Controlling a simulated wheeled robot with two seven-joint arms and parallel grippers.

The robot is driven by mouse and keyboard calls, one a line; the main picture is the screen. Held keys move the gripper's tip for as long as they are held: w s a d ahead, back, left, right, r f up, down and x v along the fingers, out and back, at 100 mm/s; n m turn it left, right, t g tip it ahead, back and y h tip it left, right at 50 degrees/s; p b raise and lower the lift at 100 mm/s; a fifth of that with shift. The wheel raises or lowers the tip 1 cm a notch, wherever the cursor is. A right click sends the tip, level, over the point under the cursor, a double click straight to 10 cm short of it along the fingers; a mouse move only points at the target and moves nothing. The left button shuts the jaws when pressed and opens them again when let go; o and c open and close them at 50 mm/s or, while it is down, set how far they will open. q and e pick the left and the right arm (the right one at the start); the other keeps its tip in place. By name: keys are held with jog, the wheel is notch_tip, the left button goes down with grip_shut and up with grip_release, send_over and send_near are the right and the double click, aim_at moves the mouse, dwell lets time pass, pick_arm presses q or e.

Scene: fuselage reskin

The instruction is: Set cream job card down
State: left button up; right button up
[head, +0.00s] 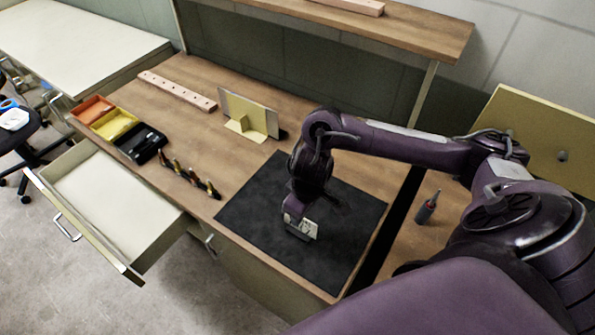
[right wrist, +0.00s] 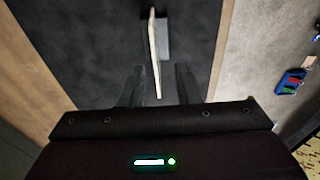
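The cream job card (head: 304,227) is at the black mat (head: 258,207), low and partly hidden by my right gripper (head: 293,213) in the head view. In the right wrist view the card (right wrist: 153,45) shows edge-on as a thin pale strip, with a grey block (right wrist: 163,38) beside its far part. The fingers of my right gripper (right wrist: 159,85) stand apart on both sides of the card's near end, with dark gaps showing between. Whether the card's lower edge touches the mat is hard to tell. My left gripper is not in view.
A pale yellow stand (head: 247,120) with a panel is behind the mat. A dark bottle (head: 427,208) stands right. The mat's front is clear.

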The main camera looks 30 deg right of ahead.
aim_at(298, 229)
jog(key=f, duration=0.5)
jog(key=w+f+b, duration=0.1)
jog(key=f, duration=0.1)
jog(key=shift+d+f, duration=0.15)
jog(key=shift+f, duration=0.15)
jog(key=shift+c, duration=0.2)
grip_shut()
